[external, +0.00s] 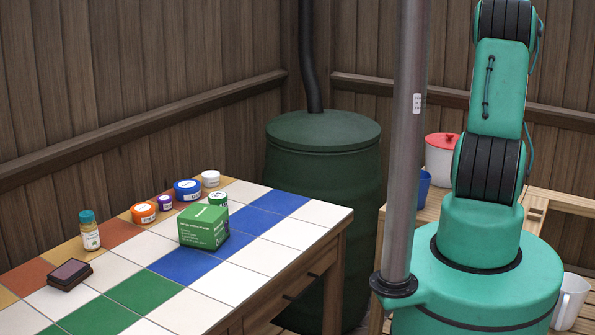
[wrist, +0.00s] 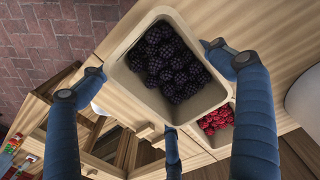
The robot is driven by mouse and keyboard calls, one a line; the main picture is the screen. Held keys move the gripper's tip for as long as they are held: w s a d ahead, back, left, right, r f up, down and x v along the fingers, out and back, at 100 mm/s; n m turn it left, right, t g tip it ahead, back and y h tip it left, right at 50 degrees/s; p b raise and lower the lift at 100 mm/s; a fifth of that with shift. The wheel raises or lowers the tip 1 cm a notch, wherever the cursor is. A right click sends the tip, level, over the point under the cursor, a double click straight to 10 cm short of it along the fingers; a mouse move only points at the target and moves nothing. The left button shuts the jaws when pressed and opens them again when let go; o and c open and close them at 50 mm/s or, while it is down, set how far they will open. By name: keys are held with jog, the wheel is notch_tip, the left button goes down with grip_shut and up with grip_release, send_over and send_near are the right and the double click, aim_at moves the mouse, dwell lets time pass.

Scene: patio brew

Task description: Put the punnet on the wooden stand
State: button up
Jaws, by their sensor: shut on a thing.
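In the wrist view a beige punnet (wrist: 138,94) filled with blackberries (wrist: 172,65) is between the blue fingers of my gripper (wrist: 155,64). The fingers are shut on it, on opposite sides, and a further finger shows below it. A second punnet with red berries (wrist: 217,118) is beside and partly behind it. I cannot tell whether the held punnet touches the wooden surface behind it. My gripper and the punnets are out of the external view. I cannot pick out the wooden stand with certainty.
A tiled table (external: 190,310) at left carries several jars, a green box (external: 203,227) and a dark ink pad (external: 69,274). A green barrel (external: 322,170) stands behind it. A red-lidded pot (external: 440,155), blue cup (external: 423,188) and white mug (external: 570,300) are near my base.

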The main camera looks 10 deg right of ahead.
jog(key=shift+f+b, duration=0.4)
jog(key=shift+f, duration=1.15)
jog(key=shift+f, duration=0.15)
jog(key=o, duration=1)
jog(key=shift+o, duration=0.2)
notch_tip(320, 180, up, 12)
jog(key=p, duration=0.2)
jog(key=shift+a, duration=0.1)
jog(key=shift+r, duration=0.2)
